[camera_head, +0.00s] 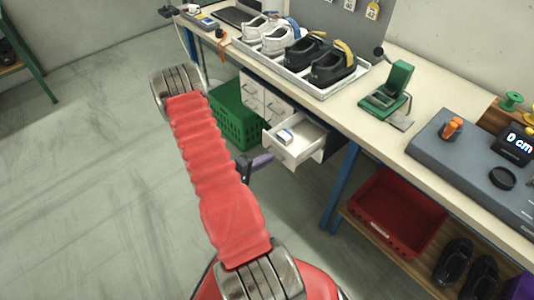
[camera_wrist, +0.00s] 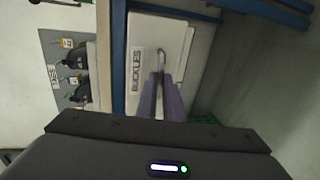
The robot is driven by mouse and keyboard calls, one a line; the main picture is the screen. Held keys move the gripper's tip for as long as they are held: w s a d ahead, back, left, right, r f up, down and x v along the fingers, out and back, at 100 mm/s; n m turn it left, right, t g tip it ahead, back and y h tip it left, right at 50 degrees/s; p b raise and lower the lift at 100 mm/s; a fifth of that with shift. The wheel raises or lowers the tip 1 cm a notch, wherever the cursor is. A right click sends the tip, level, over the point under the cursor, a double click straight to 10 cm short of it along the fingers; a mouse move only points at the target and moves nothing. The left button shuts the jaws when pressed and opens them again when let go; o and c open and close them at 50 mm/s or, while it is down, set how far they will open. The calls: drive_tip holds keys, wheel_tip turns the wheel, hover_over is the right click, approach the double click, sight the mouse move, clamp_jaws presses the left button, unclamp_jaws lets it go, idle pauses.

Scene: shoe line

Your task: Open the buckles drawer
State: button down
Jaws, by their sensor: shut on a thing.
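The buckles drawer (camera_head: 302,150) stands pulled out from the white drawer unit under the bench, with a small white and blue item (camera_head: 285,136) inside. In the wrist view its white front (camera_wrist: 176,42) carries the label BUCKLES (camera_wrist: 137,70), turned sideways, and a thin metal handle (camera_wrist: 161,54). My gripper (camera_wrist: 163,88) has purple fingers shut on this handle. In the head view my gripper (camera_head: 262,160) is at the drawer's front, partly hidden by my red arm. The handle is hard to see there.
Closed drawers (camera_head: 252,92) and a green crate (camera_head: 231,118) are left of the open drawer. A blue bench leg (camera_head: 340,186) and a red bin (camera_head: 395,212) are to its right. A shoe tray (camera_head: 312,84) and green press (camera_head: 388,92) stand above. The floor at left is clear.

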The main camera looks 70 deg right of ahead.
drive_tip(key=shift+a+f, duration=0.2)
drive_tip(key=shift+a, duration=0.3)
drive_tip(key=shift+s, duration=0.1)
drive_tip(key=c, duration=1.9)
unclamp_jaws()
drive_tip(key=shift+r, duration=0.1)
drive_tip(key=shift+d, duration=0.1)
drive_tip(key=v, duration=1.4)
